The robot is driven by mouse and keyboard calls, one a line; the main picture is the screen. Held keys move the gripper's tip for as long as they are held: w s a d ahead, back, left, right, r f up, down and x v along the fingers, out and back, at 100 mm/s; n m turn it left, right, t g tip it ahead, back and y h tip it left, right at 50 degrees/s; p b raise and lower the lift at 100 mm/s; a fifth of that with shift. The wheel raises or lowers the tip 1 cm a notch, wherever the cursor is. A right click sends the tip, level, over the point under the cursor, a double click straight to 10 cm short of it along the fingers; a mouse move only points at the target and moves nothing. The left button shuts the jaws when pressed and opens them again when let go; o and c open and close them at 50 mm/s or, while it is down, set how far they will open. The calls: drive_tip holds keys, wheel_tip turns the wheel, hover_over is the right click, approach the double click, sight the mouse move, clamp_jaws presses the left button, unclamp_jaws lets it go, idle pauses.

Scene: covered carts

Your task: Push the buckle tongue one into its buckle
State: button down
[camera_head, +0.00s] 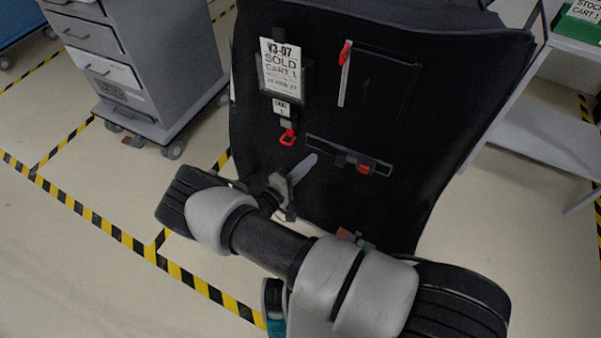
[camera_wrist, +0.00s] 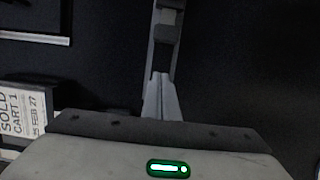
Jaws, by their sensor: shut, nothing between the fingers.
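The black cart cover carries a grey-edged strap panel (camera_head: 318,143). Near its middle sit a dark grey piece that looks like the buckle tongue (camera_head: 341,159) and, just right of it, a buckle with a red part (camera_head: 362,168). Whether the two are apart or joined is too small to tell. My gripper (camera_head: 311,158) is shut and empty, its pale fingers reaching up to just below the strap's left half. In the wrist view, my gripper's fingertips (camera_wrist: 160,76) overlap the strap's near end, and grey fittings (camera_wrist: 167,24) lie beyond them. Contact cannot be told.
A red zip pull (camera_head: 344,52) is above. A grey drawer cart (camera_head: 165,60) stands left, a shelf (camera_head: 540,125) right. Open floor (camera_head: 60,270) lies left.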

sight(341, 159)
drive_tip(key=shift+w+d, duration=0.15)
drive_tip(key=shift+d, duration=1.2)
drive_tip(key=shift+w+d, duration=0.1)
drive_tip(key=shift+d, duration=1.2)
